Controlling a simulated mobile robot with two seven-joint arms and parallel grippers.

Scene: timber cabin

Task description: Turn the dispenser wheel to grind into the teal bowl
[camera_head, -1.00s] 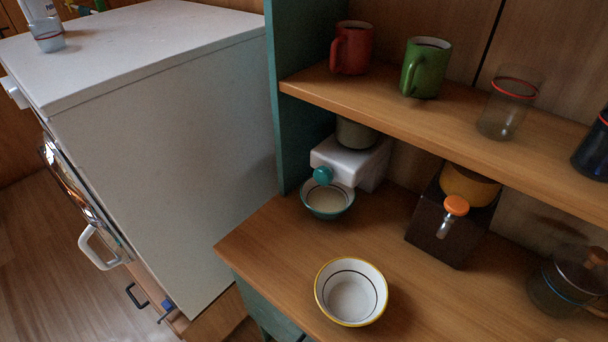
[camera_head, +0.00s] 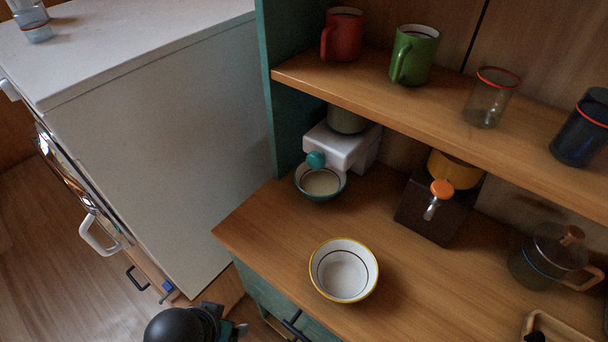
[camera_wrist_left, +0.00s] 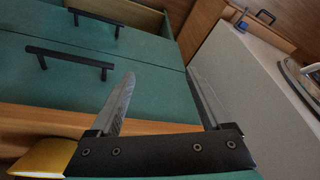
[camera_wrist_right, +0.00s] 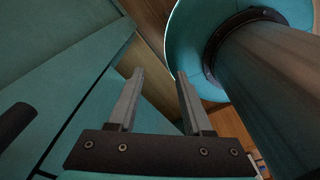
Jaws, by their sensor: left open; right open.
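The teal bowl (camera_head: 311,190) stands on the wooden counter at the back left, under the spout end of a white dispenser (camera_head: 349,146). The dispenser has a round teal knob (camera_head: 316,160) at its front, above the bowl's rim. The bowl's inside looks pale, and I cannot tell whether anything lies in it. My left gripper (camera_wrist_left: 163,98) is open and empty in front of the green drawers. My right gripper (camera_wrist_right: 158,88) is open and empty beside green panels. Neither gripper's fingers show clearly in the head view; both are away from the dispenser.
A yellow-rimmed bowl (camera_head: 344,270) stands near the counter's front. A dark dispenser with an orange knob (camera_head: 441,189) is to the right, then a glass pot (camera_head: 542,258). A shelf (camera_head: 420,109) with mugs and glasses overhangs the back. A white cabinet (camera_head: 150,130) stands left.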

